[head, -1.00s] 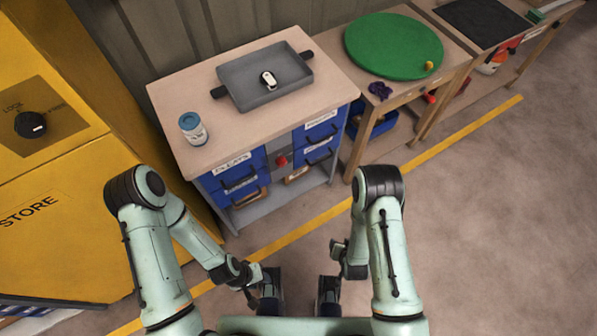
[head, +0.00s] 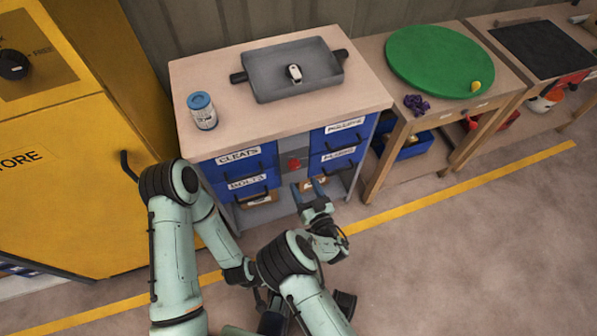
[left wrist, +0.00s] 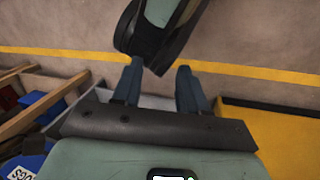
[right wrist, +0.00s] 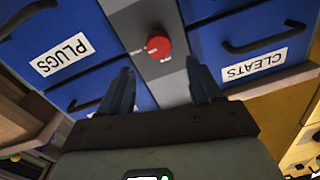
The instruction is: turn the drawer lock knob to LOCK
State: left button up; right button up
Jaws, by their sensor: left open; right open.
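The red round knob (head: 294,164) sits on the grey panel between the two blue drawer stacks of the workbench. It shows larger in the right wrist view (right wrist: 159,46), with small white markings beside it that I cannot read. My right gripper (head: 309,187) is open and empty in front of the panel, close to the knob. In the right wrist view its fingertips (right wrist: 160,68) lie either side of the knob's line, apart from it. My left gripper (left wrist: 160,68) is open and empty, pointed at the floor; in the head view it is mostly hidden behind my right arm.
Drawers labelled CLEATS (head: 239,162) and PLUGS (head: 339,158) flank the panel, with protruding black handles. A blue-lidded jar (head: 202,111) and a grey tray (head: 262,89) stand on the benchtop. A yellow cabinet (head: 70,190) with its own black knob (head: 14,65) is at left.

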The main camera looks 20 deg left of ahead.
aim_at(296, 167)
jog(key=b+x, duration=0.1)
jog(key=x, duration=0.5)
jog(key=shift+w+a, duration=0.1)
jog(key=shift+w, duration=0.15)
pick_arm(q)
jog(key=shift+w+a+f+t, duration=0.2)
jog(key=shift+w+a+f, duration=0.1)
jog(key=shift+w+f, duration=0.3)
jog(key=shift+w+a+f+t, duration=0.2)
jog(key=shift+w+a+f, duration=0.15)
jog(key=shift+w, duration=0.3)
pick_arm(e)
jog(key=c, duration=1)
jog(key=shift+c, duration=0.2)
